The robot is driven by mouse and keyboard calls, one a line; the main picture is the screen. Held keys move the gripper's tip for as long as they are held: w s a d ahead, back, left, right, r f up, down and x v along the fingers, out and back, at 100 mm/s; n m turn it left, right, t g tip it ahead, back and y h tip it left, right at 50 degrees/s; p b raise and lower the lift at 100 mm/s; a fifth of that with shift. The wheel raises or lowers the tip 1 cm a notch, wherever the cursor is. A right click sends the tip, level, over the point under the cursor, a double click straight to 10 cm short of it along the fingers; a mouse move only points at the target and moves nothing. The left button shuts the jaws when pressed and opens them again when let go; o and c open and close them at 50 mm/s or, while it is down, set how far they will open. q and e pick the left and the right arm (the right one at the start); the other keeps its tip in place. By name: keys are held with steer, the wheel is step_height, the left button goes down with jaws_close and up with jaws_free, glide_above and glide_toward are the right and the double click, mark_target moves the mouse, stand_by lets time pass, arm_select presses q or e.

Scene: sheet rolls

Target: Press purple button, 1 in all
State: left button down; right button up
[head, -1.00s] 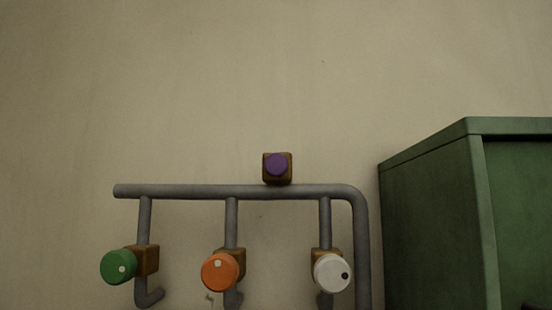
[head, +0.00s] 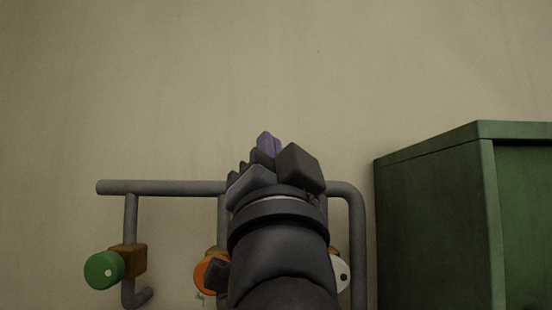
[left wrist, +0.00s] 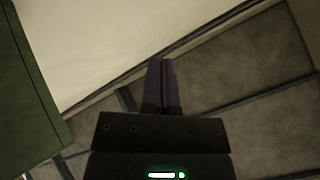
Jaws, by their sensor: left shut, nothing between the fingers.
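The purple button on its small brown block, seen earlier above the grey pipe, is hidden behind my left gripper in the head view. My left gripper (head: 268,145) is raised in front of the pipe rack, with its purplish fingers pointing up and away. Its fingers are closed together and empty, as the left wrist view also shows (left wrist: 160,66). The button does not show in the left wrist view, and I cannot tell whether the fingertips touch it. My right gripper is not in view.
The grey pipe (head: 160,187) runs along the wall. Below it are a green knob (head: 103,271), an orange knob (head: 203,273) and a white knob (head: 342,270), the last two partly hidden by my arm. A green cabinet (head: 432,220) stands at the right.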

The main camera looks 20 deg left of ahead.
arm_select(q)
steer(key=shift+w, duration=0.1)
steer(key=w+a+p, duration=0.1)
steer(key=w+a, duration=0.1)
steer(key=w, duration=0.6)
steer(key=shift+w+a+p, duration=0.2)
steer(key=shift+p, duration=0.2)
stand_by(1.9)
steer(key=shift+w+a, duration=0.1)
steer(key=shift+w, duration=0.3)
steer(key=shift+w+a, duration=0.15)
steer(key=shift+w, duration=0.35)
stand_by(0.7)
steer(key=shift+s, duration=0.1)
steer(key=shift+s+d+b, duration=0.25)
steer(key=shift+s+b, duration=0.05)
steer(key=shift+s, duration=0.45)
